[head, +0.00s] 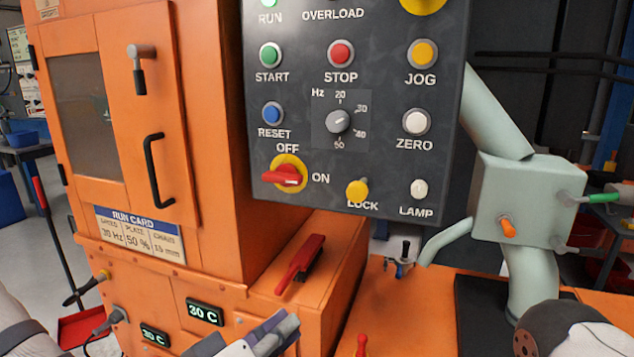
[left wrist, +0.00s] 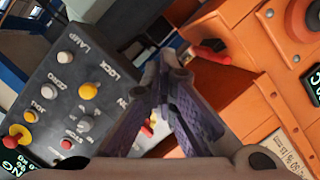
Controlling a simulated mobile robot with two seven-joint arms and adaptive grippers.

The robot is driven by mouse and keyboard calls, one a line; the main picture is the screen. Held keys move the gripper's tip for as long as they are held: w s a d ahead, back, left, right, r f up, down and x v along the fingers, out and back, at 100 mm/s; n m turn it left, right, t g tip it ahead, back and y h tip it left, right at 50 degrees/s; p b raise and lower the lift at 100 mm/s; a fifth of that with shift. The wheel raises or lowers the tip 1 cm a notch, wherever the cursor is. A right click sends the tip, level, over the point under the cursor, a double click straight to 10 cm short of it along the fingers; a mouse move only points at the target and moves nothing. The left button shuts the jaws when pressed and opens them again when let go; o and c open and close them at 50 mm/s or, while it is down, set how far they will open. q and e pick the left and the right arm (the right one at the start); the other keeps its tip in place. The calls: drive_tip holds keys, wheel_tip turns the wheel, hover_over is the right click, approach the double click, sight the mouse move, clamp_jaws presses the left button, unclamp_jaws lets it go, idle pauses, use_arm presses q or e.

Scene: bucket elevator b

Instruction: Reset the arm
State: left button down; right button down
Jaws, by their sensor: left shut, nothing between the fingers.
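My left gripper (head: 274,330) shows at the bottom of the head view, below the red lever on the orange machine. Its fingers are together with nothing between them. In the left wrist view the closed fingertips (left wrist: 163,78) stand in front of the control panel and the orange housing. The rest of my left arm is mostly cut off by the lower edge. My right gripper is not seen; part of my right arm shows at the lower right.
The grey control panel (head: 379,60) hangs above, with buttons and a red rotary switch (head: 284,176). A red-handled lever (head: 300,263) lies on the orange ledge. The orange cabinet (head: 200,130) stands left. A pale green pipe box (head: 520,200) stands right.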

use_arm(q)
drive_tip(key=s+a+f+m+g+y, duration=0.15)
drive_tip(key=s+f+g, duration=0.25)
drive_tip(key=s+f, duration=0.5)
drive_tip(key=s+a+f+g+y, duration=0.1)
drive_tip(key=s+a+f+g, duration=0.35)
drive_tip(key=f, duration=0.75)
drive_tip(key=s+a+f+g+y, duration=0.1)
drive_tip(key=s+a+f+g, duration=0.1)
drive_tip(key=s+a, duration=0.2)
drive_tip(key=s+a+f+m+g+y+p, duration=0.1)
drive_tip(key=s+a+f+g+y, duration=0.1)
drive_tip(key=s, duration=0.9)
drive_tip(key=s+a+f+g+y, duration=0.2)
drive_tip(key=s+a+f+g, duration=0.1)
drive_tip(key=s+a, duration=0.3)
drive_tip(key=shift+s, duration=0.95)
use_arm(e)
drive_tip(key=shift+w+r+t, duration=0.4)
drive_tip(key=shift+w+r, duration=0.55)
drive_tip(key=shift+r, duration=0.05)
use_arm(q)
drive_tip(key=shift+d+m+g, duration=0.1)
drive_tip(key=shift+m+g, duration=0.15)
